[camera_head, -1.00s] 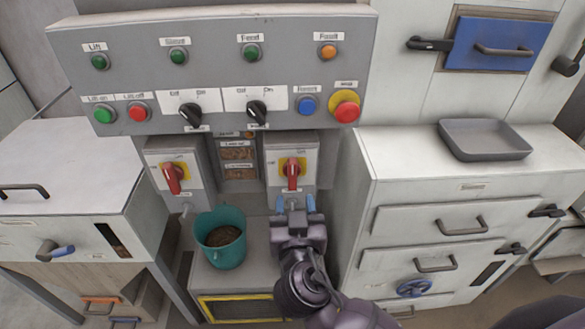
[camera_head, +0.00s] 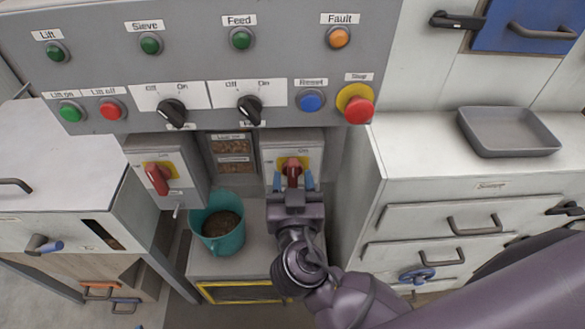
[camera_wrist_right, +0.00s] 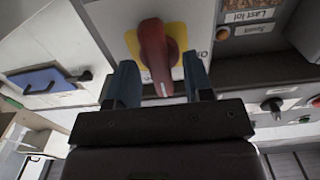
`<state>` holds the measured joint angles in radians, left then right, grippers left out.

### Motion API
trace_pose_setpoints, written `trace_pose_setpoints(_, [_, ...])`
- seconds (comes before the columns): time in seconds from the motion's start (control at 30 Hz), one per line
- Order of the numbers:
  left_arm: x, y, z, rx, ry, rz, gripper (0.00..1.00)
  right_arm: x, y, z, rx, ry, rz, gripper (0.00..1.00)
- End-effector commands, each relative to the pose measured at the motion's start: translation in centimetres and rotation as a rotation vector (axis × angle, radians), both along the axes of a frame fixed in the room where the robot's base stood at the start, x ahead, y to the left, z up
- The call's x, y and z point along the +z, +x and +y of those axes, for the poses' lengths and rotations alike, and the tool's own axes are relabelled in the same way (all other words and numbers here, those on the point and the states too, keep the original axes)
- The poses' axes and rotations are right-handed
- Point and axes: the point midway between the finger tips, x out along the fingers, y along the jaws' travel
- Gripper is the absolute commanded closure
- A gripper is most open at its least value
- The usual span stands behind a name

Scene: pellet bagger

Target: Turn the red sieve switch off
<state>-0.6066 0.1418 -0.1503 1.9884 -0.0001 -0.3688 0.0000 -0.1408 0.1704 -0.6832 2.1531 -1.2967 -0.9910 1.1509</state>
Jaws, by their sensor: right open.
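Two red rotary switches on yellow plates sit on grey boxes under the panel. The left red switch (camera_head: 157,179) has a slightly tilted handle. The right red switch (camera_head: 292,170) has an upright handle; it also shows in the right wrist view (camera_wrist_right: 154,50). Their small labels are too blurred to tell which one is the sieve's. My right gripper (camera_head: 293,183) is open in front of the right switch. Its blue-tipped fingers (camera_wrist_right: 160,80) stand on either side of the handle, with gaps visible. My left gripper is not in view.
The panel above has a green Sieve lamp (camera_head: 150,43), black selector knobs (camera_head: 172,111) and a red stop button (camera_head: 358,110). A teal bucket (camera_head: 226,243) of pellets stands left of my right gripper. A drawer cabinet (camera_head: 372,190) bounds the right side.

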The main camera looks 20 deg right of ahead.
Motion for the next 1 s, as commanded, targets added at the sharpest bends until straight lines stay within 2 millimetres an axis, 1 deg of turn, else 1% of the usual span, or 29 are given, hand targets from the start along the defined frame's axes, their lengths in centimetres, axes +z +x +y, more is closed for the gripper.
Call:
trace_pose_setpoints(0.37, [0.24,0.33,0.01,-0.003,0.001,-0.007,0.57,-0.02,-0.16,0.02,-0.001,0.0,0.0,0.53])
trace_pose_setpoints(0.4, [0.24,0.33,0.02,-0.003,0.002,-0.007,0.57,-0.01,-0.15,0.02,-0.001,0.0,0.0,0.55])
trace_pose_setpoints(0.7, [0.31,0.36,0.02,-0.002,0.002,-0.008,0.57,-0.02,-0.14,0.02,-0.001,0.0,0.0,1.0])
trace_pose_setpoints(1.0, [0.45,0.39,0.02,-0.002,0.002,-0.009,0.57,0.02,-0.13,0.02,-0.002,-0.031,0.009,1.0])
